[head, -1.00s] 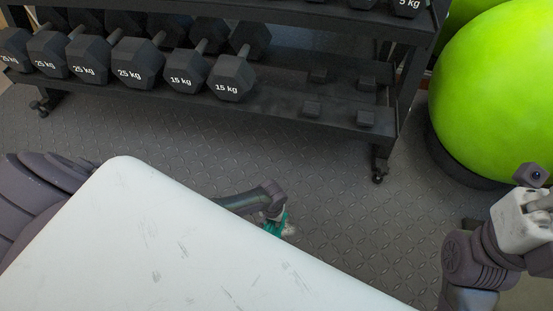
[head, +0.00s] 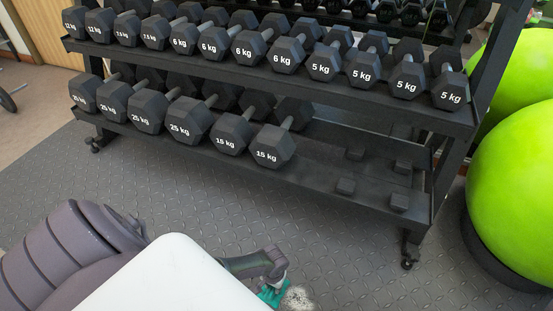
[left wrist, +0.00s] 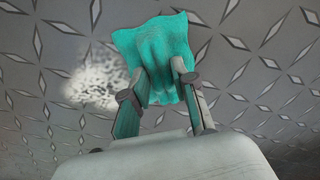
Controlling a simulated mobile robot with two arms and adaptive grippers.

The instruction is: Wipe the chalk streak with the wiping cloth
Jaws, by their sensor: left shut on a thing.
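The chalk streak (head: 298,298) is a whitish speckled smudge on the dark floor, near the bottom of the head view. In the left wrist view the chalk streak (left wrist: 95,82) lies left of the cloth. My left gripper (head: 274,282) is shut on the teal wiping cloth (head: 268,296), low over the floor just left of the smudge. In the left wrist view the cloth (left wrist: 155,42) hangs bunched between the fingers of my left gripper (left wrist: 160,78) and spreads beyond them. Whether the cloth touches the floor I cannot tell. My right gripper is out of view.
Large green balls (head: 520,180) are at the right. Diamond-patterned floor (head: 355,262) is clear between the rack and my left gripper.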

